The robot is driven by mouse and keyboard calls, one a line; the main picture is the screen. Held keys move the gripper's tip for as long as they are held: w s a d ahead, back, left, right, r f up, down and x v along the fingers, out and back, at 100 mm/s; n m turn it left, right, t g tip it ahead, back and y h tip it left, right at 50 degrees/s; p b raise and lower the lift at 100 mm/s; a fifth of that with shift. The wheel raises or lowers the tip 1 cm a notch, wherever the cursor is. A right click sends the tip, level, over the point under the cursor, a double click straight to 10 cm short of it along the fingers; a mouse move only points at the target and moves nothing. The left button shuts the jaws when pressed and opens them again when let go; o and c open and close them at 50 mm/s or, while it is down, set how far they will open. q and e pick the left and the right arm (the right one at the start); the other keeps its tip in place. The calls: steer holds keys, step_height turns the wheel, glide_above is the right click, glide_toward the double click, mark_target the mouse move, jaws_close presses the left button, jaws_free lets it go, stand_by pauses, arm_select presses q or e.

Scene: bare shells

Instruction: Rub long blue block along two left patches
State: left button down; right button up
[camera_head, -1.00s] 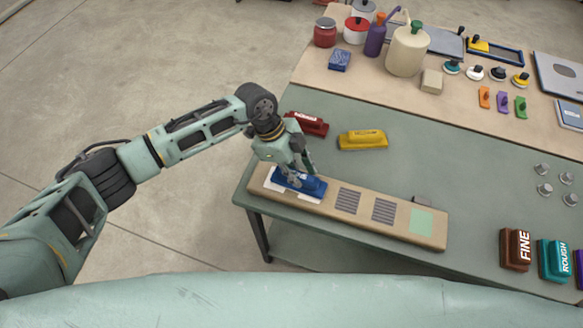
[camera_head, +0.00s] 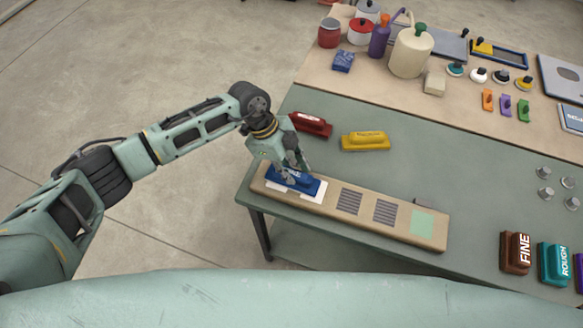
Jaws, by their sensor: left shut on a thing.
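My left gripper (camera_head: 287,169) is shut on the long blue block (camera_head: 306,185) at the left end of the tan board (camera_head: 334,206). The block lies over the white patches, and parts of a white patch (camera_head: 313,197) show at its right and front edges. I cannot tell whether the block touches the patches. To the right on the board are a dark striped patch (camera_head: 349,202), another striped patch (camera_head: 385,212) and a light green patch (camera_head: 422,223). My right gripper is not in view.
A red block (camera_head: 311,125) and a yellow block (camera_head: 366,141) lie behind the board on the green table (camera_head: 450,170). A brown block (camera_head: 515,253) and a teal block (camera_head: 554,264) stand at the right. Metal knobs (camera_head: 545,193) sit nearby. The tabletop between is clear.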

arm_select(q)
steer(key=shift+s+d+f, duration=0.1)
steer(key=shift+s+d, duration=0.15)
steer(key=shift+d, duration=0.3)
step_height(320, 180, up, 6)
steer(key=p, duration=0.5)
steer(key=shift+f, duration=0.25)
steer(key=shift+w+r, duration=0.1)
steer(key=shift+r, duration=0.7)
steer(key=shift+b, duration=0.3)
